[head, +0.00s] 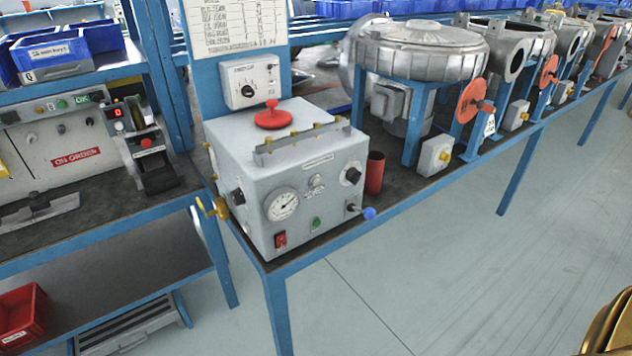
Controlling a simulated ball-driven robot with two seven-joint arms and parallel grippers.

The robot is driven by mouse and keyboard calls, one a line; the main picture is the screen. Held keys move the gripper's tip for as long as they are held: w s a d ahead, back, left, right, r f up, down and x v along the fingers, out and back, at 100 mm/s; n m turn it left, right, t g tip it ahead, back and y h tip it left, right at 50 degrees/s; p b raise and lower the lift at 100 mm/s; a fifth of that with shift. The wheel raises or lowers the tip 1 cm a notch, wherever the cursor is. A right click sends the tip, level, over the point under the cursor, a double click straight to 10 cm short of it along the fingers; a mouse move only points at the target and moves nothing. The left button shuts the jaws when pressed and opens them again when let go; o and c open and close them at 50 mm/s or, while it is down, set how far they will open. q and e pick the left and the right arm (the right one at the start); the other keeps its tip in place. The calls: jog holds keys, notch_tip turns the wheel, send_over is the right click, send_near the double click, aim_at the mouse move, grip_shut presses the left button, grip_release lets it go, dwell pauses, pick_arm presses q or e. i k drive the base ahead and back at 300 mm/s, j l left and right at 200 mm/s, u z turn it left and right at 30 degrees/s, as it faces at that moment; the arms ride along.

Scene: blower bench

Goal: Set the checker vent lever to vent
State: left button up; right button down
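The checker (285,170) is a light grey box on the near corner of the blue-framed bench. A short lever with a blue ball knob (369,213) sticks out low on the right of its front face, pointing to the right and slightly down. The markings by the lever are too small to read. The front also carries a round dial gauge (283,204), a red switch (280,240), a green button (316,222) and a black knob (353,175). Neither of my grippers shows.
A red knob (273,117) and a metal bar (300,139) stand on the checker's top. A red cup (375,172) stands right of it. A large metal blower (418,50) is behind. The floor (430,270) before the bench is clear.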

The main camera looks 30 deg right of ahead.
aim_at(369, 213)
jog(key=z, duration=1.3)
